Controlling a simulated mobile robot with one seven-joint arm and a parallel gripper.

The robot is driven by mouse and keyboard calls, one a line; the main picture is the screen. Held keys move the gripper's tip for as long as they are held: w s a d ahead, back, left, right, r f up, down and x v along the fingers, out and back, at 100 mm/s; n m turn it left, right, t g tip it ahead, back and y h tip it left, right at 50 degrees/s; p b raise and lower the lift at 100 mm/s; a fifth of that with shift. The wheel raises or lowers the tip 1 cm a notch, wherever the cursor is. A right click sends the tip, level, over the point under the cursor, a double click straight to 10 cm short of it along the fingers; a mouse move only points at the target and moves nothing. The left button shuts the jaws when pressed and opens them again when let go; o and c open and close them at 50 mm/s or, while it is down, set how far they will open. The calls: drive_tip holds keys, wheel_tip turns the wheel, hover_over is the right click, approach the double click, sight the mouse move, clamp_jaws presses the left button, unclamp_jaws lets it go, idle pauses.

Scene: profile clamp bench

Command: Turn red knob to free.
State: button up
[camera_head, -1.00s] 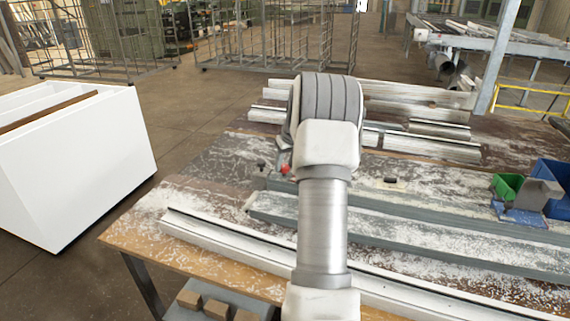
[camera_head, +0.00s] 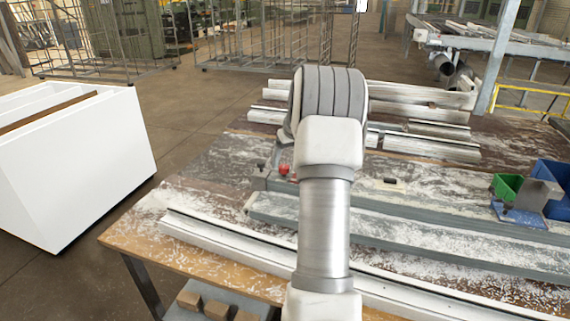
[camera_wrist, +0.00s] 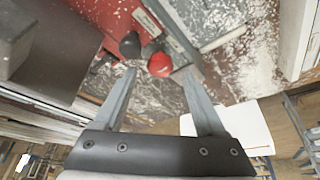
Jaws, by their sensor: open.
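The red knob (camera_head: 284,169) sits at the left end of the clamp on the bench, just left of my arm in the head view. In the wrist view the red knob (camera_wrist: 160,64) lies just beyond the fingertips, between their lines and nearer the right finger. A black knob (camera_wrist: 130,45) stands close to its left; it also shows in the head view (camera_head: 261,165). My gripper (camera_wrist: 158,72) is open and empty, its two fingers spread. Whether a fingertip touches the red knob I cannot tell. In the head view my arm hides the gripper.
The bench (camera_head: 150,235) is strewn with white shavings. A long white profile (camera_head: 225,240) lies along its front, and more profiles (camera_head: 430,150) lie behind.

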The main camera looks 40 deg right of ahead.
drive_tip(key=v, duration=1.4)
drive_tip(key=shift+r+p, duration=0.4)
drive_tip(key=shift+a, duration=0.1)
